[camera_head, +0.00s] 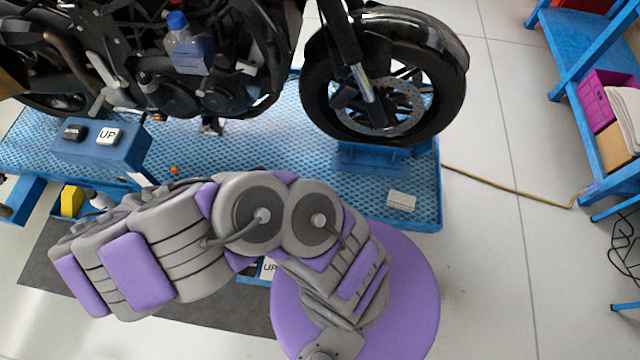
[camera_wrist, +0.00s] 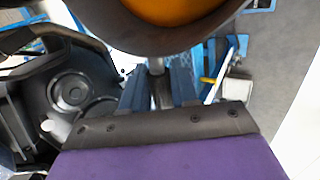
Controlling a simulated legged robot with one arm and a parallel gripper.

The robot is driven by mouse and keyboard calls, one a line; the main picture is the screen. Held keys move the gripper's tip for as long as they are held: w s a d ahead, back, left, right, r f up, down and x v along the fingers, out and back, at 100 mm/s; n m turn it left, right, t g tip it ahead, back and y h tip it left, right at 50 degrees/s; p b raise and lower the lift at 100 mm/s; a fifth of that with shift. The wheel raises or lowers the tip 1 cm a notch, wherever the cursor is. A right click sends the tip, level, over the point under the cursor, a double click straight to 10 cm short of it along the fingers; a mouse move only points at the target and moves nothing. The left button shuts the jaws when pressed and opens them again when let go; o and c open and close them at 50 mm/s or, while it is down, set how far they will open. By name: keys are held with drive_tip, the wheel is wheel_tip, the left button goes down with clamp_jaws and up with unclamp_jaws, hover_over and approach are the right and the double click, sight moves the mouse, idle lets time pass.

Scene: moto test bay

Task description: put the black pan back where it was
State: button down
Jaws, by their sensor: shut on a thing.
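The black pan (camera_wrist: 175,42) shows in the wrist view at the top, cut off by the frame edge. Its dark rounded side is in front of my fingers and something smooth and orange-yellow is inside its rim. My gripper (camera_wrist: 160,88) is shut, with a narrow grey piece between its two dark blue fingers, which seems to be the pan's handle. In the head view my grey and purple arm covers the lower middle, and neither my gripper nor the pan can be made out there.
A black motorcycle (camera_head: 385,90) stands on a blue lift platform (camera_head: 260,150). A blue-capped bottle (camera_head: 190,50) is by the motorcycle. A blue box with an UP button (camera_head: 108,136) is at left. A blue shelf (camera_head: 590,50) stands right. Pale floor (camera_head: 500,250) is open, crossed by a hose.

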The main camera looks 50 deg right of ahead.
drive_tip(key=w+d+r+m+g+h, duration=0.1)
drive_tip(key=w+d+r+m+g, duration=0.1)
drive_tip(key=r+m, duration=0.3)
wheel_tip(320, 180, up, 2)
drive_tip(key=shift+w+d+r+m+g, duration=0.25)
drive_tip(key=shift+d+m+g, duration=0.15)
drive_tip(key=shift+d+g, duration=0.15)
drive_tip(key=shift+w+r, duration=0.1)
drive_tip(key=shift+a, duration=0.1)
